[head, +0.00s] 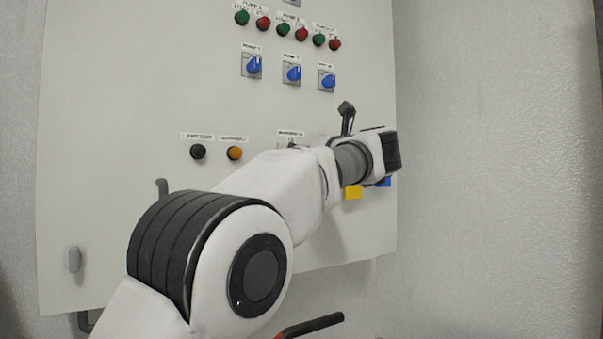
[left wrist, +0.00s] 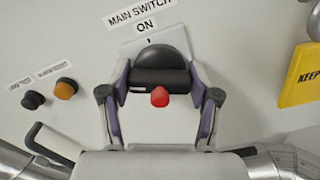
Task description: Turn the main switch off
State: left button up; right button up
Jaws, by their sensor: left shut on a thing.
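The main switch (left wrist: 162,60) is on the pale panel in the left wrist view, below a label reading MAIN SWITCH and ON. It has a dark rounded knob with a black bar across it, and a red piece shows at the bar's lower edge. My left gripper (left wrist: 160,82) is shut on the switch, one purple-lined finger at each side of the bar. In the head view my left arm reaches up to the panel's right part and hides the switch and the fingertips. My right gripper is in neither view.
The panel (head: 120,100) carries green and red buttons, blue rotary switches (head: 292,74), a black button (head: 198,152) and an orange button (head: 235,153). A yellow KEEP sign (left wrist: 300,75) is right of the switch. Bare wall (head: 490,150) lies right of the panel.

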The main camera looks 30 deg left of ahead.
pick_arm(q)
jog(key=shift+f+n+b, duration=0.1)
jog(key=shift+n+b, duration=1)
jog(key=shift+n, duration=1.1)
jog(key=o, duration=0.9)
jog(key=shift+c, duration=0.2)
jog(key=o, duration=0.3)
jog(key=shift+w+a, duration=0.1)
jog(key=shift+a, duration=0.05)
jog(key=v, duration=1.2)
jog(key=shift+f, duration=0.1)
